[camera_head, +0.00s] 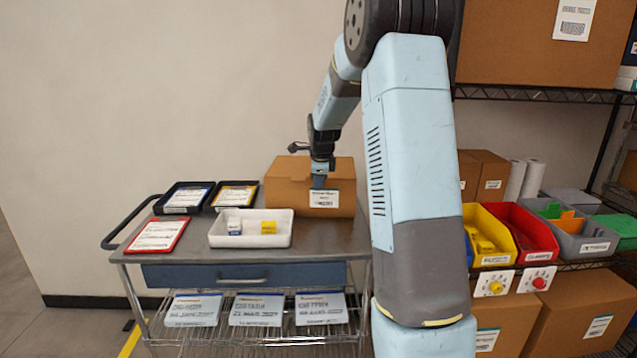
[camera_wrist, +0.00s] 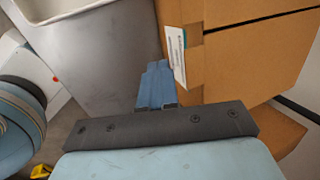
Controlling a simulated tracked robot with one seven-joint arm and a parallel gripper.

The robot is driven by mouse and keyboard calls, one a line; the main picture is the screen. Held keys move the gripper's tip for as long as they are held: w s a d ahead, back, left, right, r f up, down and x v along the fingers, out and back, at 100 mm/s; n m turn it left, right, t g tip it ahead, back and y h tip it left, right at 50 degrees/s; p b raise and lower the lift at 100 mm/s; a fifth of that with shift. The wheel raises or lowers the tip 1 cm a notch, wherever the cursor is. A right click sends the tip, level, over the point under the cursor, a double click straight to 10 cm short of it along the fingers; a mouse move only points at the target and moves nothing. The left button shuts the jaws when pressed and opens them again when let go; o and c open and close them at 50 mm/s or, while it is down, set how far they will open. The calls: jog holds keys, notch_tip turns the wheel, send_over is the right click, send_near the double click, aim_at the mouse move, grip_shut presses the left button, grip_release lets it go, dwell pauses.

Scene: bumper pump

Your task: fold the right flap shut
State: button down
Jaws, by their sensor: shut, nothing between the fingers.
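A brown cardboard box (camera_head: 346,176) with a white label (camera_head: 324,198) stands at the back right of the grey cart top. My gripper (camera_head: 318,182) points down in front of the box, near its upper front edge and just above the label. In the wrist view the blue fingers of my gripper (camera_wrist: 157,82) are together and empty, close beside the box (camera_wrist: 245,65) and its label (camera_wrist: 177,58). I cannot tell whether they touch it. My arm covers part of the box, and I cannot make out the right flap clearly.
A shelf on the right holds yellow (camera_head: 481,212) and red bins (camera_head: 519,228). A wall is close behind the cart.

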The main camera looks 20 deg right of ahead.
jog(key=shift+r, duration=0.1)
jog(key=w+a+v, duration=0.1)
jog(key=v, duration=1.4)
jog(key=s+a+r+n, duration=0.2)
jog(key=s+a+n, duration=0.25)
jog(key=s, duration=0.45)
jog(key=s+a+r+n, duration=0.35)
jog(key=s+n, duration=0.25)
jog(key=s, duration=0.3)
jog(key=s+a+f+n, duration=0.2)
jog(key=s+n, duration=0.4)
jog(key=s, duration=0.4)
jog(key=s+a+f+n+t, duration=0.1)
jog(key=s+f+n, duration=0.3)
jog(key=s, duration=0.6)
jog(key=a+n, duration=0.1)
jog(key=n, duration=0.1)
jog(key=shift+a+f+n+y, duration=0.35)
jog(key=shift+a+y, duration=0.05)
